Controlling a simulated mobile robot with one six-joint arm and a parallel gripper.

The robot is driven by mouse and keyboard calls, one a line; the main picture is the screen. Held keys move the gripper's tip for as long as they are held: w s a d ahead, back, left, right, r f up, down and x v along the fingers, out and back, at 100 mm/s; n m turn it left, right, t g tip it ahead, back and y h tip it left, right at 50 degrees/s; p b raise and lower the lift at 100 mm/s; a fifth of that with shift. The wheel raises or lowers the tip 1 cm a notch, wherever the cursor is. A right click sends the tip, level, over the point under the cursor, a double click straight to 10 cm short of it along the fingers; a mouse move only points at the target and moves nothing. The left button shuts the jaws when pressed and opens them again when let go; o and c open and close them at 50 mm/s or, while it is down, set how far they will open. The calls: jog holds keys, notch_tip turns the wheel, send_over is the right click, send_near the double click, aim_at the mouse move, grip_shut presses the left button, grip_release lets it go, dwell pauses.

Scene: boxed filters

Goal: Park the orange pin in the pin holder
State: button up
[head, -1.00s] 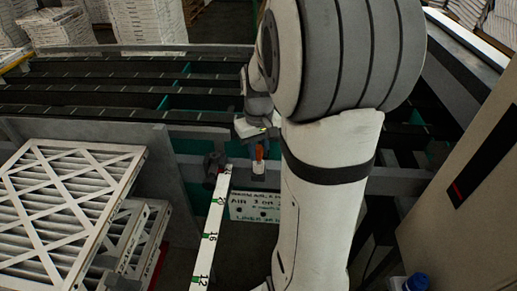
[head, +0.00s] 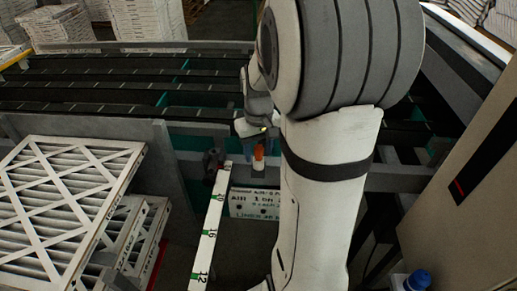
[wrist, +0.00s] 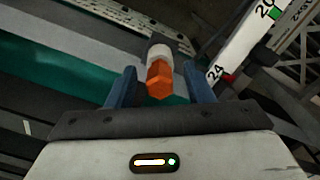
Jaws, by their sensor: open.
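The orange pin (wrist: 159,80) shows its hexagonal head in the wrist view, with a pale collar (wrist: 158,51) and a dark end beyond it. In the head view the orange pin (head: 258,152) is small, under my wrist and above a lettered white sign. My gripper (wrist: 158,70) is open, with one blue finger on each side of the pin and a visible gap to both. The pale collar and dark part may be the pin holder, but I cannot tell where pin and holder meet. My arm hides the area to the right.
A white measuring strip (head: 209,235) with green marks runs close to the left of the pin. A dark clamp-like part (head: 212,162) is at its far end. Stacked filters (head: 60,215) stand at left. A grey rail and conveyor bars (head: 110,100) lie behind.

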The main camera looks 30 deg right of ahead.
aim_at(258, 147)
notch_tip(258, 147, up, 8)
jog(key=shift+f, duration=0.1)
dwell(0.4)
dwell(0.4)
jog(key=s+a+f+t, duration=0.2)
jog(key=s+a, duration=1)
jog(key=shift+s+a+n+t, duration=0.15)
jog(key=shift+s+n+t, duration=0.05)
jog(key=shift+n+t, duration=0.2)
